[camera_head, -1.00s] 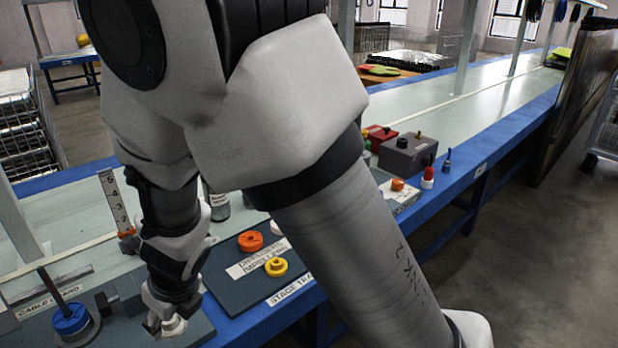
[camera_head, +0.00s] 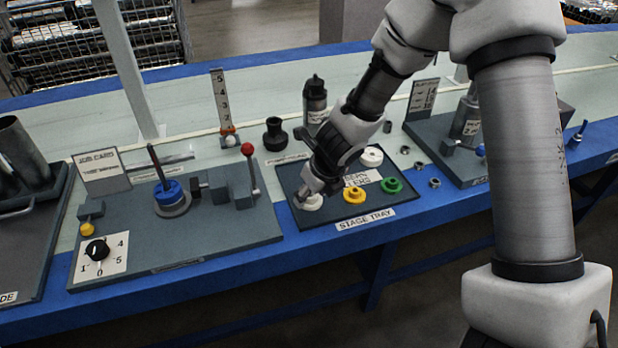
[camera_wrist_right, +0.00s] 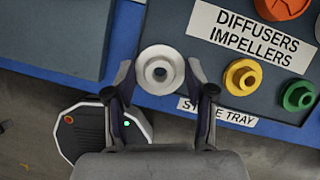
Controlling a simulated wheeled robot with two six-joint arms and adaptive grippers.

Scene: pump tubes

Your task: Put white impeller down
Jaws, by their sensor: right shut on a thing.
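The white impeller (camera_head: 309,202) is a small round piece with a central hole. My right gripper (camera_head: 304,194) is shut on it at the front left corner of the dark stage tray (camera_head: 318,220). A yellow impeller (camera_head: 355,195) and a green one (camera_head: 391,185) lie on the tray. My left gripper is not in view.
A white ring (camera_head: 371,157) lies at the tray's back, and an orange piece (camera_wrist_right: 284,5) shows in the wrist view. The fixture board (camera_head: 190,240) with a blue part on a post (camera_head: 168,191) stands left of the tray. A dark bottle (camera_head: 315,98) stands behind.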

